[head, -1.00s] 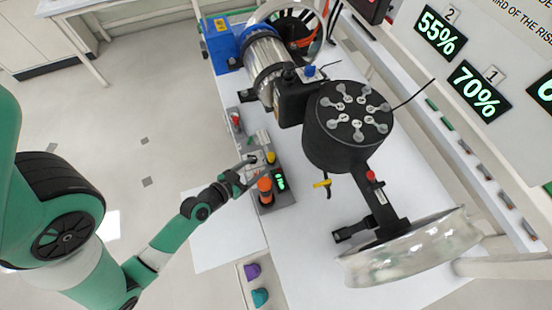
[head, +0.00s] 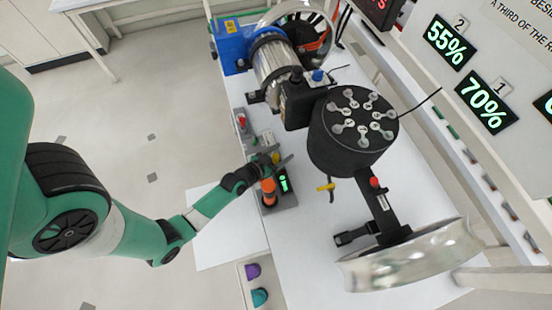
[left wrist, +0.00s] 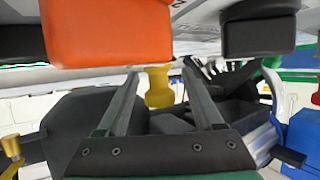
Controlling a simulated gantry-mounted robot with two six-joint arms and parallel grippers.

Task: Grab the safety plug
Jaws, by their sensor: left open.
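No label shows which piece is the safety plug. My left gripper (head: 274,164) is open over the box, at the yellow piece. In the left wrist view, the yellow piece (left wrist: 158,88) shows between the two open fingers (left wrist: 160,82), with no visible grip on it. A large orange block-shaped part (left wrist: 105,38) is close to the left finger. My right gripper is out of view.
A dark block (left wrist: 258,30) is close at the right in the wrist view. A smaller box with a red button (head: 241,121) sits farther back. A motor (head: 272,62), a black drum (head: 350,140) and a wheel rim (head: 405,262) occupy the bench.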

